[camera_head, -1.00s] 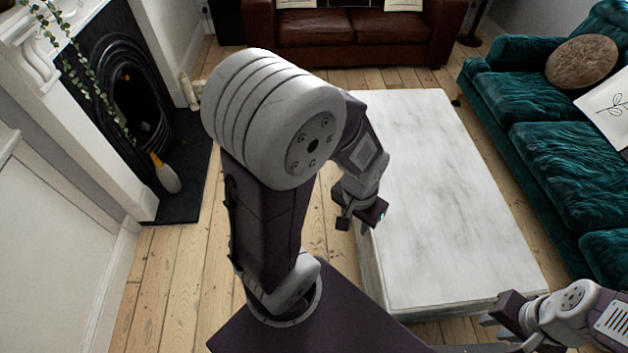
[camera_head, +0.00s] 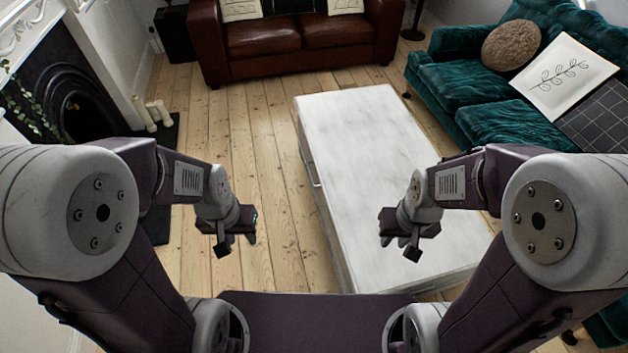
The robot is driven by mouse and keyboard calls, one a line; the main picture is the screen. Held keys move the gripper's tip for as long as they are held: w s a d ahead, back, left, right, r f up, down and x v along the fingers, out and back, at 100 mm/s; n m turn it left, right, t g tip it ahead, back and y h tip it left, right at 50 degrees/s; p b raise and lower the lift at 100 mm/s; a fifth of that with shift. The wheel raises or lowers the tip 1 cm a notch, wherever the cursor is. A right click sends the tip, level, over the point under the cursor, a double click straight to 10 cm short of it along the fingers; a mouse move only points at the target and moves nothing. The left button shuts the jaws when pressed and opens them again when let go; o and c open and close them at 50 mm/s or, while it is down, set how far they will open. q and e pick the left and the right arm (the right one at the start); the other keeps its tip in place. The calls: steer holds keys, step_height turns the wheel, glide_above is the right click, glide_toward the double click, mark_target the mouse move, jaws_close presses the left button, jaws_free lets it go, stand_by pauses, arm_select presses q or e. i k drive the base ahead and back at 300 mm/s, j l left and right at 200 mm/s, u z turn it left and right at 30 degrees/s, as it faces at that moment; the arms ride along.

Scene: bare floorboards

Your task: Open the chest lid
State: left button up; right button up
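The chest (camera_head: 362,140) is a long, low white box with a marbled flat top. It lies right of the middle, its near end toward me. The lid looks down and flush. A thin handle-like bar (camera_head: 312,172) shows on its left side. My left gripper (camera_head: 236,246) is open and empty over the floorboards, left of the chest and apart from it. My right gripper (camera_head: 398,245) looks open and empty. In the picture it overlaps the near part of the chest top; I cannot tell its height above it. My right forearm hides some of the chest's right edge.
A brown leather sofa (camera_head: 295,50) stands beyond the chest. A teal sofa (camera_head: 462,85) with cushions runs along the right. A fireplace (camera_head: 75,105) with pale candles (camera_head: 152,114) is at the left. Bare floorboards (camera_head: 250,130) lie open left of the chest.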

mark_target(366, 147)
steer(key=j, duration=0.55)
steer(key=i+j+u, duration=0.15)
steer(key=i, duration=0.4)
steer(key=i+j+u, duration=0.2)
steer(key=i, duration=0.35)
steer(key=j, duration=0.1)
